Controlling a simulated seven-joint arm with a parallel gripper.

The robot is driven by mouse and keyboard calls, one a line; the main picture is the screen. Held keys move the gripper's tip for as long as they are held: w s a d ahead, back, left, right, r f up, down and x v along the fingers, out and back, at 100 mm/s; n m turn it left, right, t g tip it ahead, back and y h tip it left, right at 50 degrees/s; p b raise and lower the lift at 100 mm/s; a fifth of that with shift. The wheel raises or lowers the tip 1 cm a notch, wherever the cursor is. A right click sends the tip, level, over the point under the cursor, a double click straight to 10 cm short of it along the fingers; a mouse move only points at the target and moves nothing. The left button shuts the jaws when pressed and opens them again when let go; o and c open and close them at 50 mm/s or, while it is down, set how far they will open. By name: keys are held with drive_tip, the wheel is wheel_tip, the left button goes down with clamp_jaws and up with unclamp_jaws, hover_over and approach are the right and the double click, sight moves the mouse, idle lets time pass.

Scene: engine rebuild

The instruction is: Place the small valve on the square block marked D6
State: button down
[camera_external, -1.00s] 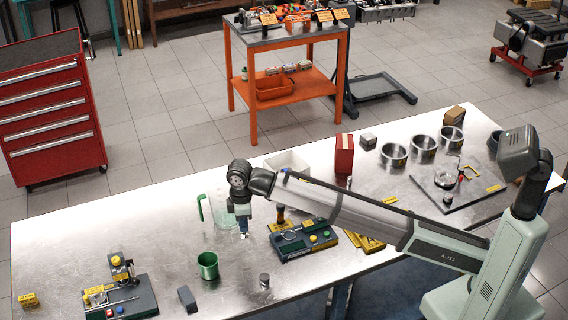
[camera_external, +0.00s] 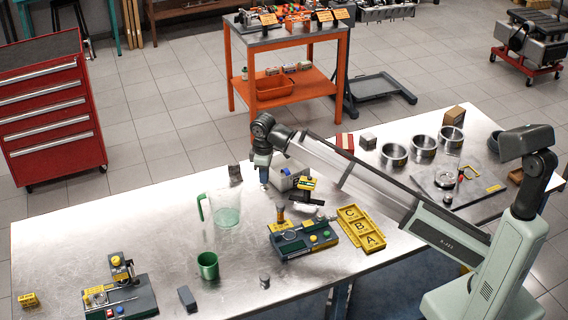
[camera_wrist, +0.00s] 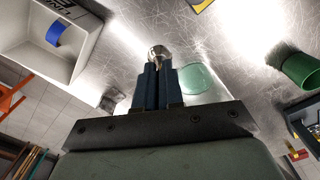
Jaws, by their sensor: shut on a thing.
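My gripper (camera_external: 264,186) is above the bench's back part, between the glass jug and the white box. In the wrist view its blue fingers (camera_wrist: 158,88) are shut on a small silvery part with a round head, apparently the small valve (camera_wrist: 158,53). The valve's stem is hidden between the fingers. A small dark square block (camera_external: 234,172) stands near the bench's back edge, behind the jug. A small grey block also shows in the wrist view (camera_wrist: 112,100), left of the fingers. Another grey cube (camera_external: 368,142) stands farther right. I cannot read D6 on either cube.
The glass jug (camera_external: 224,212) and green mug (camera_external: 207,265) stand left of my gripper. The white box (camera_wrist: 85,55), with a blue item inside, is close by. A dark fixture (camera_external: 303,240) and yellow lettered tray (camera_external: 362,228) lie nearer the front. The bench's left middle is clear.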

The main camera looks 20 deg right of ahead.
drive_tip(key=w+d+m, duration=0.3)
drive_tip(key=w+d, duration=0.8)
drive_tip(key=d, duration=0.3)
drive_tip(key=m, duration=0.8)
hover_over(368, 135)
drive_tip(key=shift+s+f, duration=0.15)
drive_tip(key=shift+f, duration=3.7)
drive_tip(key=shift+f, duration=0.15)
drive_tip(key=c, duration=1.3)
unclamp_jaws()
drive_tip(key=shift+o, duration=0.2)
wheel_tip(368, 135, up, 12)
drive_tip(key=shift+r, duration=0.2)
